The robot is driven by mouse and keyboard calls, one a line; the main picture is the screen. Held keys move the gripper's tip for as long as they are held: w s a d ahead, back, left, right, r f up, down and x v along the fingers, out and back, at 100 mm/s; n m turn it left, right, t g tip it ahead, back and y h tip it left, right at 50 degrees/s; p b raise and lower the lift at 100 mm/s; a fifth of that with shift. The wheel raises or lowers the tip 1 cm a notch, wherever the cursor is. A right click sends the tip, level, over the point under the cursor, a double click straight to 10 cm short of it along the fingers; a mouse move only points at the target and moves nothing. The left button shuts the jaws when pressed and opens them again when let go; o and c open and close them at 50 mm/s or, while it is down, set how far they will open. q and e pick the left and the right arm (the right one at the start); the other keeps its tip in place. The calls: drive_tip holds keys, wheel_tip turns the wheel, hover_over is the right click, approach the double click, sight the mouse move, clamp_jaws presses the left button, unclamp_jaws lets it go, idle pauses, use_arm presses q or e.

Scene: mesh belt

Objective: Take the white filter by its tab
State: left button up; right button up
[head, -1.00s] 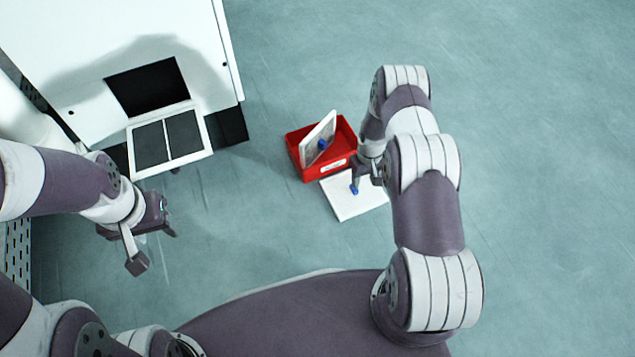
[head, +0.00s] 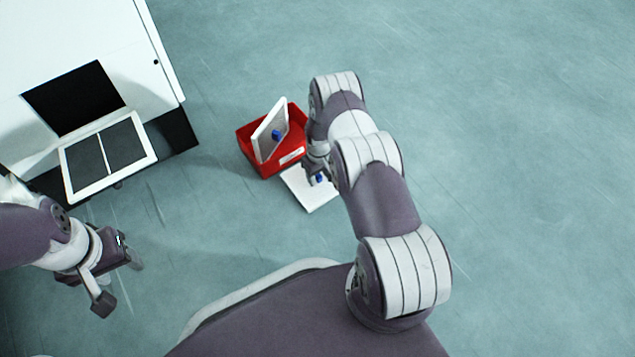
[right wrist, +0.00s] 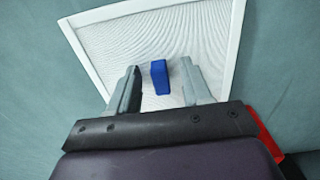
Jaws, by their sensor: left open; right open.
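A white filter (head: 309,199) with a mesh face and a pale frame lies flat on the floor in front of the red bin. Its blue tab (head: 319,178) stands up near my right gripper (head: 315,176). In the right wrist view the filter (right wrist: 205,35) fills the middle, and the blue tab (right wrist: 160,77) is between the two open fingers of the right gripper (right wrist: 161,68), with a gap on each side. A second white-framed panel (head: 268,130) with a blue tab (head: 277,134) leans in the red bin. My left gripper (head: 119,283) is open and empty at the lower left.
The red bin (head: 291,158) with a white label stands right behind the flat filter. A white cabinet (head: 85,35) with a dark opening (head: 73,97) and a framed two-pane flap (head: 68,176) is at the left. The floor at the right is clear.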

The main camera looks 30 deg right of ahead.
drive_tip(key=shift+r, duration=0.1)
clamp_jaws()
